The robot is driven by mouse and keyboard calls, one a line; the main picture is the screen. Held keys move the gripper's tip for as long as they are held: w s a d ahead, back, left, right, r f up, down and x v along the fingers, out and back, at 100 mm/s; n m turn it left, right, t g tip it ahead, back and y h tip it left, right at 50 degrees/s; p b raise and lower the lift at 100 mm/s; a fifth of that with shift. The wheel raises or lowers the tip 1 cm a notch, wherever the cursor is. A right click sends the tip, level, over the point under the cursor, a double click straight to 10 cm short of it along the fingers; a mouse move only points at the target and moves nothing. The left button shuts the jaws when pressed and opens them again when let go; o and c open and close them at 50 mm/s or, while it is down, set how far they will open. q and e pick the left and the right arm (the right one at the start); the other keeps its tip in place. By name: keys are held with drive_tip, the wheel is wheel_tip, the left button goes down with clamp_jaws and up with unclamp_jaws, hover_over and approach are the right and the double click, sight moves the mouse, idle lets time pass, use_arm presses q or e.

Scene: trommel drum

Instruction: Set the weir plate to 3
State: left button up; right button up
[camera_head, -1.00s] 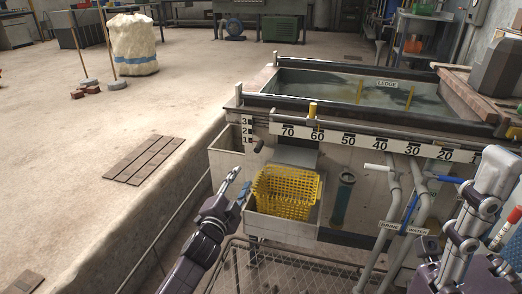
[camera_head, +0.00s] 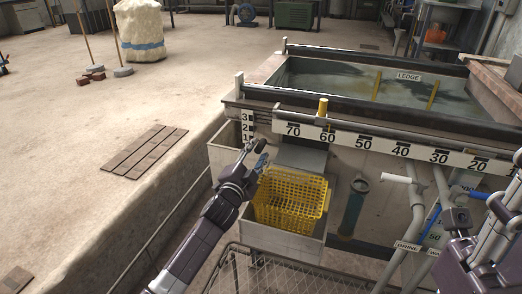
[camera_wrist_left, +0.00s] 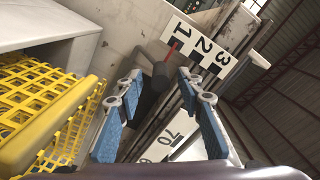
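The weir scale (camera_head: 247,128), a white strip numbered 1 to 3, stands at the tank's left corner; it also shows in the left wrist view (camera_wrist_left: 203,46). There, a red pointer (camera_wrist_left: 174,45) lies by the 1. A dark grey handle (camera_wrist_left: 154,72) sticks out beside the scale. My left gripper (camera_head: 257,157) is at this corner, just below the scale. In the left wrist view its blue-padded fingers (camera_wrist_left: 158,92) are open, one on each side of the handle, with gaps visible. The weir plate itself is not clearly visible. Part of my right arm shows at the right edge; its fingers do not.
A yellow basket (camera_head: 290,199) sits in a pale box close to my left gripper. A long ruler (camera_head: 366,143) with a yellow marker (camera_head: 323,107) runs along the tank front. Pipes (camera_head: 417,205) stand to the right. The floor at left is mostly clear.

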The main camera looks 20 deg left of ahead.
sight(261, 146)
use_arm(q)
drive_tip(key=shift+w+b, duration=0.5)
drive_tip(key=shift+w, duration=1.1)
drive_tip(key=shift+d, duration=0.1)
clamp_jaws()
